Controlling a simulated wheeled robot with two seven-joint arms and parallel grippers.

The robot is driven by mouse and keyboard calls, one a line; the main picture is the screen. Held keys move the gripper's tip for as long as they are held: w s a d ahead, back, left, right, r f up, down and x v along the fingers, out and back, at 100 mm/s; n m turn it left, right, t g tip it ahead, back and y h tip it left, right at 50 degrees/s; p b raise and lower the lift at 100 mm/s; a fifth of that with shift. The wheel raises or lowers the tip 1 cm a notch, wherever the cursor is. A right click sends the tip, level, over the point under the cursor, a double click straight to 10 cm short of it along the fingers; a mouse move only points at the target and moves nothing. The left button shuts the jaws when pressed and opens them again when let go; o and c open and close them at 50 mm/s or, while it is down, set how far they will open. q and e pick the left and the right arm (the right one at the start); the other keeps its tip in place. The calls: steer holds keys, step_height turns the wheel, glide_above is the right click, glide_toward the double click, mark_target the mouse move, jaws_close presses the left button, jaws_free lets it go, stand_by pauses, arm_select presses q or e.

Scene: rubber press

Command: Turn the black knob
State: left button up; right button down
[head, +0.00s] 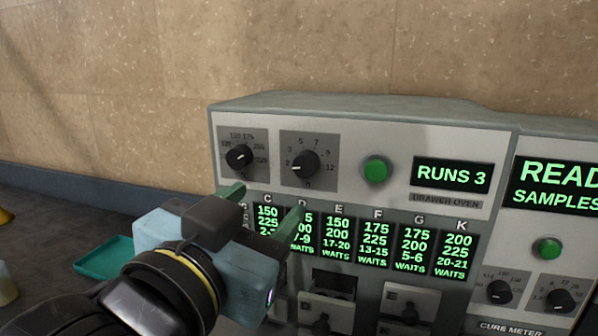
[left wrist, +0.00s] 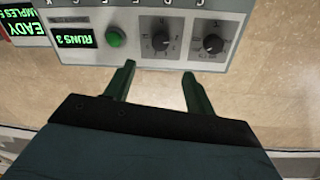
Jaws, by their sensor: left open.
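Two black knobs with dials are at the upper left of the grey panel: a left knob (head: 240,157) and a right knob (head: 304,165) beside the green button. In the left wrist view the panel is upside down, with the right knob (left wrist: 160,41) and the left knob (left wrist: 212,43). My left gripper (head: 265,201) is open and empty, below the knobs in the head view. In the left wrist view its fingertips (left wrist: 159,70) are apart, on either side of the right knob's line, not touching it. My right gripper is not in view.
A green button (head: 376,169) and a "RUNS 3" display (head: 451,175) are right of the knobs. Numbered displays (head: 337,234) run below. Two more black knobs (head: 498,292) are on the cure meter section. A teal tray (head: 105,259) lies at left. A tiled wall stands behind.

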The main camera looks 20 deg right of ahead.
mark_target(303, 167)
arm_select(q)
steer(key=x, duration=1)
steer(key=shift+w+d, duration=0.1)
steer(key=shift+w, duration=0.1)
steer(key=shift+w+d, duration=0.4)
steer(key=shift+w, duration=0.15)
steer(key=shift+w+d, duration=0.15)
steer(key=shift+w, duration=0.05)
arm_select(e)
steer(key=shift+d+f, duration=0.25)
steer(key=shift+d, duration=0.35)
